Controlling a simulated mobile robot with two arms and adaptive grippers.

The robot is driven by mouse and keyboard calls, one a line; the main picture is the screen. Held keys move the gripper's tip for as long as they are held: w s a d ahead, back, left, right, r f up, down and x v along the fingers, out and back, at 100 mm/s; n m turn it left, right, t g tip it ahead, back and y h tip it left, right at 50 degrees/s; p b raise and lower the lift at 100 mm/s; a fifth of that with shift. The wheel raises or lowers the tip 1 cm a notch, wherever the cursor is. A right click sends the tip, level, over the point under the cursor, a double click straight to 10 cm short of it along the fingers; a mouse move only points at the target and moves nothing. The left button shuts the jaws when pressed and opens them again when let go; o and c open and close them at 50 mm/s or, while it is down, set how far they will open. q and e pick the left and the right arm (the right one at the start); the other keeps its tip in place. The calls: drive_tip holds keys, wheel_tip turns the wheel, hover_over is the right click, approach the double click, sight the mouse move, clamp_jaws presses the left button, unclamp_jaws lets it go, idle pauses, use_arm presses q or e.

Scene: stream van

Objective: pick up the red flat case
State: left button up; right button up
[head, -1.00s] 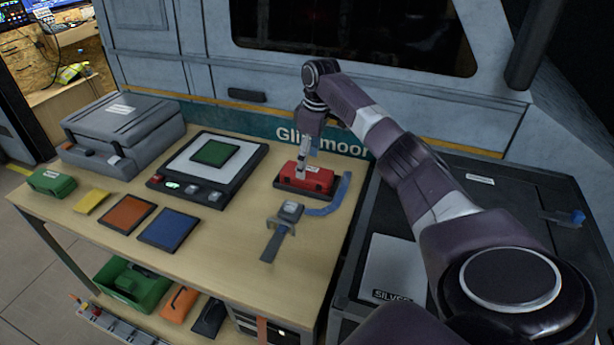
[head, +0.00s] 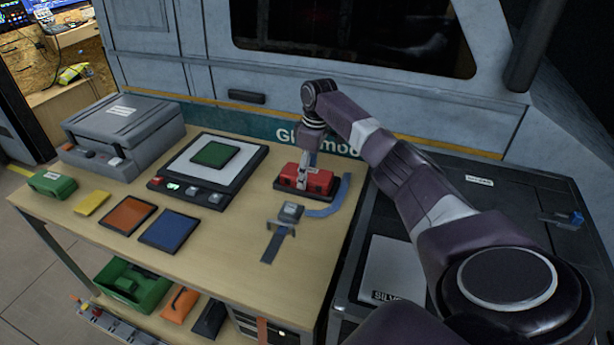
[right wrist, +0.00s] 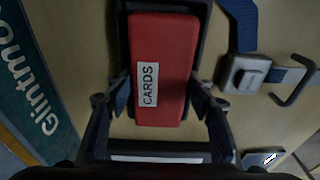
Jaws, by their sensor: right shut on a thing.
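The red flat case (head: 308,177) sits at the back right of the wooden table, on a dark tray (head: 304,194). In the right wrist view the case (right wrist: 176,72) shows a white label reading "CARDS". My right gripper (head: 302,181) comes down from above onto the case. In the right wrist view its two fingers (right wrist: 164,98) are on either side of the case, shut on it. The case looks level and still at the tray; I cannot tell whether there is a gap below it. My left gripper is out of view.
A blue strap with a grey buckle (head: 291,211) lies just right and in front of the case. A scale-like device with a green square (head: 210,153) stands to the left. Grey case (head: 122,130), green, yellow, orange and blue items lie farther left. The van wall is close behind.

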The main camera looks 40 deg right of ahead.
drive_tip(key=shift+c, duration=1.2)
drive_tip(key=shift+r, duration=0.15)
